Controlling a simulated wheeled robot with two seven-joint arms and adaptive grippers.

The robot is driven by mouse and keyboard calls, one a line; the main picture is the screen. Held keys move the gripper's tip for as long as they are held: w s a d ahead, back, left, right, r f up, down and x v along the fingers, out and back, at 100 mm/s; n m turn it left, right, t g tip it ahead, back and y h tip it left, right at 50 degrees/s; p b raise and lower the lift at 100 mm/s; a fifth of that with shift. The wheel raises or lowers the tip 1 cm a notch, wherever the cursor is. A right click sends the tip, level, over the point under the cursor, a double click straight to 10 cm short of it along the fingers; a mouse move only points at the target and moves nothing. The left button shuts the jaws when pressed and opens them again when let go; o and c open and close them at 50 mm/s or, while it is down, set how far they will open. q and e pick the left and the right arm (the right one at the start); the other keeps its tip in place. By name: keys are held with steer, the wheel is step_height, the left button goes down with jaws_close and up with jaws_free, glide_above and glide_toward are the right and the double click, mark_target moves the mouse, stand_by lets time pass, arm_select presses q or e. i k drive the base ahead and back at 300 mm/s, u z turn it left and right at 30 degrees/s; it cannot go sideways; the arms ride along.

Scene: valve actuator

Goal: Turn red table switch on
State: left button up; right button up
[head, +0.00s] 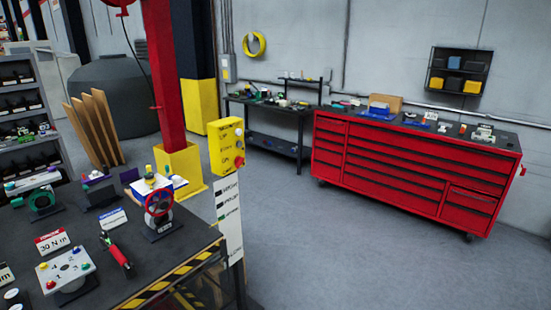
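A white control panel (76,271) with small coloured knobs and the numbers 1, 2 and 3 sits on the dark table (180,254) at lower left. A red knob (51,285) is at its front left corner. I cannot tell its on or off position. A yellow control box (224,147) stands on a post at the table's far right corner, with a red button (239,161) low on its side. Which one is the red table switch is not clear from this view. Neither of my grippers is in view.
A red valve wheel (159,202), a red-and-black tool (119,256) and a "30 N m" sign (52,242) are on the table. Its edge has yellow-black stripes. A red tool cabinet (405,172) stands against the back wall. The grey floor between is clear.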

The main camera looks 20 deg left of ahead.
mark_target(239, 161)
steer(key=u, duration=0.05)
steer(key=i, duration=0.75)
steer(key=u, duration=1.05)
steer(key=i, duration=0.75)
steer(key=u, duration=0.75)
